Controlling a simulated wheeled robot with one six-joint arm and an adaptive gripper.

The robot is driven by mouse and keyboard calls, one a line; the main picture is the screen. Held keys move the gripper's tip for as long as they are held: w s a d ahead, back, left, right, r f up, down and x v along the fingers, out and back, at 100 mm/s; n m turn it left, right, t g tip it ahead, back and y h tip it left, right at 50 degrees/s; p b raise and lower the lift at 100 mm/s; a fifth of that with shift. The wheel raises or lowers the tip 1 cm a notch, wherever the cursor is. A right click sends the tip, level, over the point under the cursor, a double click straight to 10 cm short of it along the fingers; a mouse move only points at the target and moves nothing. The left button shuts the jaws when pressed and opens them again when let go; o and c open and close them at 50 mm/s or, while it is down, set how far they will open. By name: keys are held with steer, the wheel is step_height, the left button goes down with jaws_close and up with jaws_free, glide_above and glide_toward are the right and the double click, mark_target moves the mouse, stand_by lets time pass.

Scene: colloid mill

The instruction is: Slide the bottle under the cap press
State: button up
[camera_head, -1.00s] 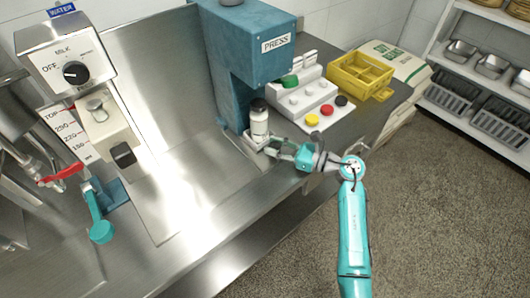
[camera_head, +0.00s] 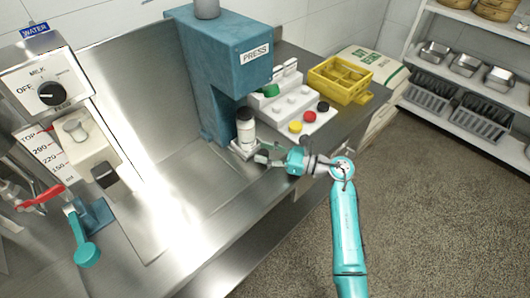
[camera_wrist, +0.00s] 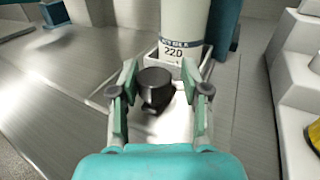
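The bottle (camera_head: 245,132) is white with a dark cap and stands upright in a small white holder (camera_head: 238,152). It is in front of the blue press (camera_head: 220,60), beside the press column. In the wrist view the lower bottle (camera_wrist: 183,22) has a label reading 220 and its top is out of frame. A black knob (camera_wrist: 156,86) stands at the near side of the holder (camera_wrist: 185,68). My gripper (camera_head: 262,157) is at the holder's near right. In the wrist view my gripper (camera_wrist: 160,92) is open, with one finger either side of the knob and gaps visible.
The filler (camera_head: 60,95) with a red lever (camera_head: 40,196) is at left. Bare steel counter (camera_head: 190,215) lies between.

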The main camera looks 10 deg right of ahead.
steer(key=v, duration=1.2)
stand_by(0.4)
steer(key=s+a+m+t+h, duration=0.1)
steer(key=s+a+m+t, duration=0.35)
steer(key=s+m, duration=0.45)
steer(key=s+a+m+t, duration=0.3)
steer(key=s+m+t, duration=0.2)
steer(key=s+m, duration=0.3)
steer(key=s+d+m+g+h, duration=0.1)
steer(key=s+m+h, duration=0.6)
steer(key=s+m, duration=0.7)
steer(key=s+d+f+m+g+h, duration=0.1)
steer(key=s+d+m+h, duration=0.3)
steer(key=s+m, duration=0.9)
steer(key=m+g+h, duration=0.1)
steer(key=m+h, duration=0.2)
steer(key=m, duration=0.1)
steer(key=shift+s+d+f+h, duration=0.2)
steer(key=shift+s+f+h, duration=0.1)
steer(key=shift+s+h, duration=0.1)
